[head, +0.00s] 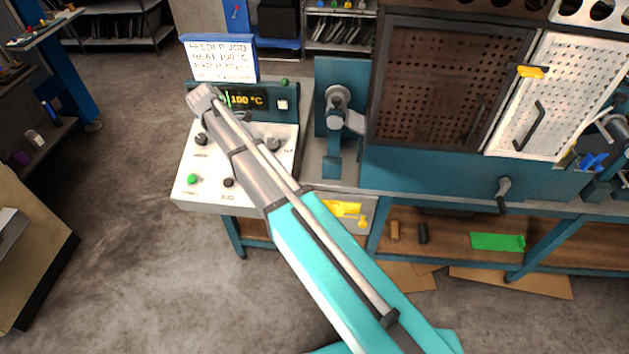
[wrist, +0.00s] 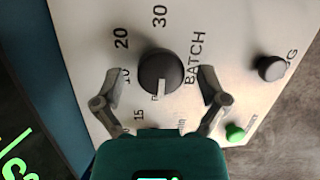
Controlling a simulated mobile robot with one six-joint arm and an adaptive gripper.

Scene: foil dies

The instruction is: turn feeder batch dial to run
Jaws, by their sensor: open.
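The batch dial (wrist: 161,72) is a round black knob on a pale panel (wrist: 90,25), beside the word BATCH in the wrist view. Its white pointer mark points toward the bottom of that picture. Marks 30, 20 and 10 stand around it; smaller print near the pointer is partly unreadable. My gripper (wrist: 160,80) is open, with one finger on each side of the dial and a visible gap on both sides. I cannot tell its height over the panel. In the head view the feeder panel (head: 285,165) lies partly behind my arm, and my fingers cannot be made out.
A green button (wrist: 235,132) and a black button (wrist: 271,68) sit right of the dial in the wrist view. The lit display (head: 247,100) reads 100 °C, below a blue-framed sign (head: 219,60). A dark perforated door (head: 450,85) stands right of the panel.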

